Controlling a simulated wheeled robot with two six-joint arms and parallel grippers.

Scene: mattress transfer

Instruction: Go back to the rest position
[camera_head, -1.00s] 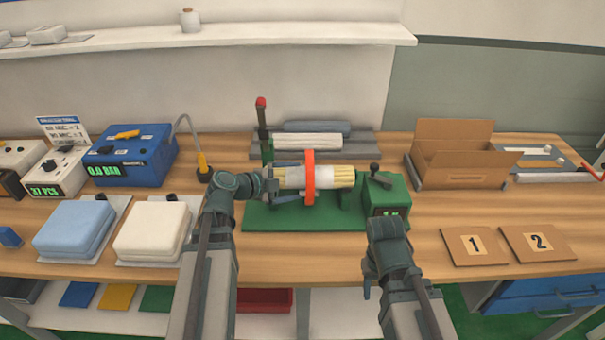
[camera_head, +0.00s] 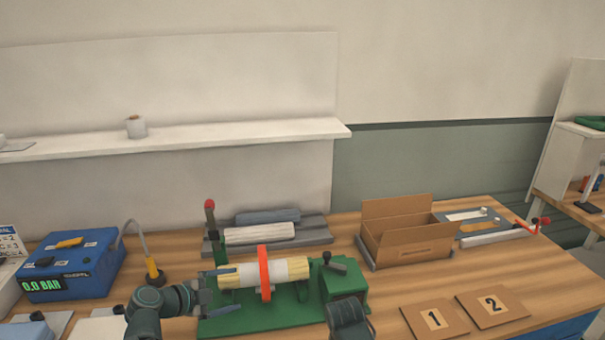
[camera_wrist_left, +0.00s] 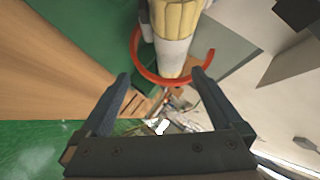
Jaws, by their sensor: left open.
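My left gripper (camera_head: 212,291) is at the left end of the green machine (camera_head: 265,318). In the left wrist view (camera_wrist_left: 162,77) its two fingers are apart with nothing between them. The roll (camera_head: 292,268), pale yellow with a white band, lies level on the machine inside an upright orange ring (camera_head: 264,272). In the left wrist view the roll (camera_wrist_left: 175,20) and ring (camera_wrist_left: 141,64) are just beyond the fingertips. A dark part of my right arm shows at the bottom edge, in front of the machine; its fingers are not seen.
A blue pressure box (camera_head: 70,265) reading 0.0 BAR stands left. A rack with rolls (camera_head: 318,233) is behind the machine. An open cardboard box (camera_head: 410,245) and plates 1 (camera_head: 434,319) and 2 (camera_head: 493,306) are right. Some bare tabletop lies between them.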

